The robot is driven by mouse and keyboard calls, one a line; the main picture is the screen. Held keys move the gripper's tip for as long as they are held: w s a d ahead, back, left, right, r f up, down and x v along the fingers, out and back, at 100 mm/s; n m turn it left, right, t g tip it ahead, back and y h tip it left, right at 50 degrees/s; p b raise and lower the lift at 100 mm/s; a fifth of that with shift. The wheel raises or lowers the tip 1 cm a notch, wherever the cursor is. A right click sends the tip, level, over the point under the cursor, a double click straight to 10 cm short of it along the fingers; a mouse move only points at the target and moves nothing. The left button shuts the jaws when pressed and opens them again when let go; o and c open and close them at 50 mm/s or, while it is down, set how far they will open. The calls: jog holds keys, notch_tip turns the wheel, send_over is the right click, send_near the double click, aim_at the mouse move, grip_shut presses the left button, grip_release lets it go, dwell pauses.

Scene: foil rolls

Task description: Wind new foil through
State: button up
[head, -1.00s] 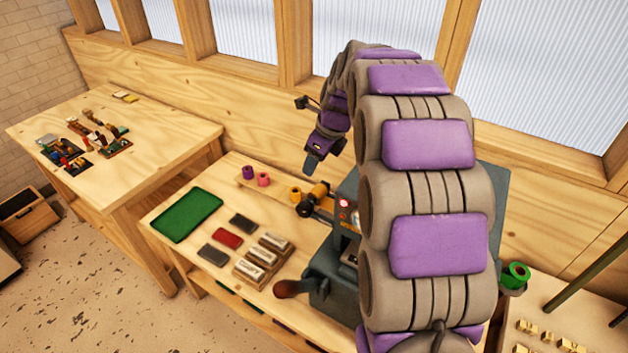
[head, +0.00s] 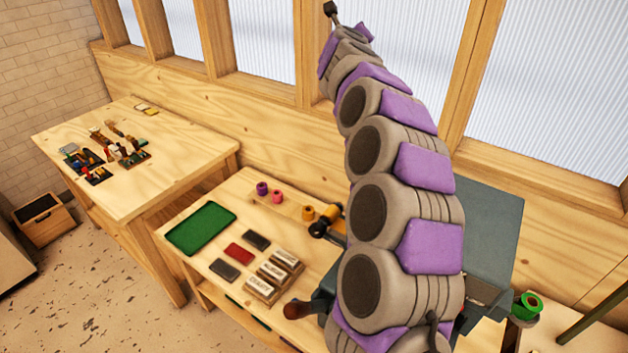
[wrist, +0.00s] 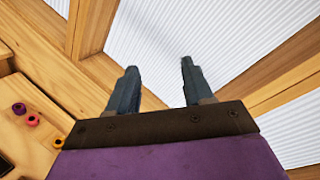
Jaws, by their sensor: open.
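Small foil rolls stand on a wooden ledge at the back of the bench: a purple roll (head: 262,188), a pink roll (head: 278,196) and a gold-yellow roll (head: 308,213). They also show at the left of the wrist view, purple (wrist: 19,108), pink (wrist: 33,119) and yellow (wrist: 58,142). A green roll (head: 526,304) sits at the right of the grey machine (head: 485,240), which my arm partly hides. My gripper (wrist: 158,72) is open and empty, raised in front of the window, well above the rolls. Its fingers do not show clearly in the head view.
A green tray (head: 201,229), dark and red blocks, and lettered blocks in a wooden holder (head: 274,277) lie on the bench. Another table (head: 150,170) with small items stands left.

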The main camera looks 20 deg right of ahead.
notch_tip(320, 180, down, 8)
jog(key=s+d+m+g, duration=0.1)
jog(key=s+g, duration=0.2)
jog(key=g, duration=0.1)
jog(key=n+g+y+p, duration=0.1)
jog(key=n+g+y, duration=0.5)
jog(key=g+y, duration=0.4)
send_over(314, 224)
notch_tip(314, 224, down, 21)
notch_tip(314, 224, down, 17)
grip_shut()
jog(key=shift+r+t, duration=0.1)
jog(key=shift+t, duration=0.2)
